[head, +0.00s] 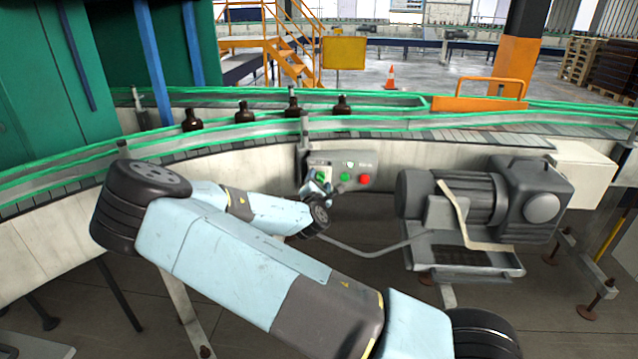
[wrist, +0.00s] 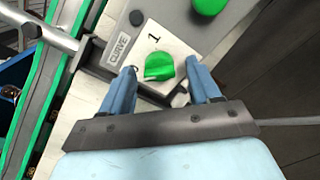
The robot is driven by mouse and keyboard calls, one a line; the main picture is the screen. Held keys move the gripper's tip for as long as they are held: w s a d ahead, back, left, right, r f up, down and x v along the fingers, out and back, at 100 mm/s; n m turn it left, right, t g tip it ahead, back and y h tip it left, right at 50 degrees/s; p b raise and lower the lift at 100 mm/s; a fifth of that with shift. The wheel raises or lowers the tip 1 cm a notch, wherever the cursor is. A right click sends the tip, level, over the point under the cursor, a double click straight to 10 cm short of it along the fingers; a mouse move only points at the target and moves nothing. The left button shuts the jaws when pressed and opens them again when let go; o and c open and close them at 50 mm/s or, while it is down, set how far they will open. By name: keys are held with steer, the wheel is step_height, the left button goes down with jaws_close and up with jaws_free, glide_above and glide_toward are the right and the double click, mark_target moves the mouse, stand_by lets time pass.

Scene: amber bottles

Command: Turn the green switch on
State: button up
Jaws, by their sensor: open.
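The green switch (wrist: 158,66) is a knob on a pale plate labelled "CURVE" and "1", on a grey control box (head: 338,160) on the conveyor's side. My gripper (wrist: 161,74) is open in the wrist view, with one blue finger on each side of the knob. The knob shows between the fingertips, and I cannot tell whether they touch it. In the head view the green switch (head: 321,176) is partly hidden by my gripper (head: 318,186) at the left end of the box.
A round green button (wrist: 208,4) and a red button (head: 365,180) sit farther along the box. A grey motor (head: 470,200) stands to the right. Brown bottles (head: 244,112) stand on the conveyor (head: 220,140) behind. A metal bar (wrist: 40,25) lies left of the switch.

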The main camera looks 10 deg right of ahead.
steer(key=c, duration=1)
steer(key=shift+c, duration=0.2)
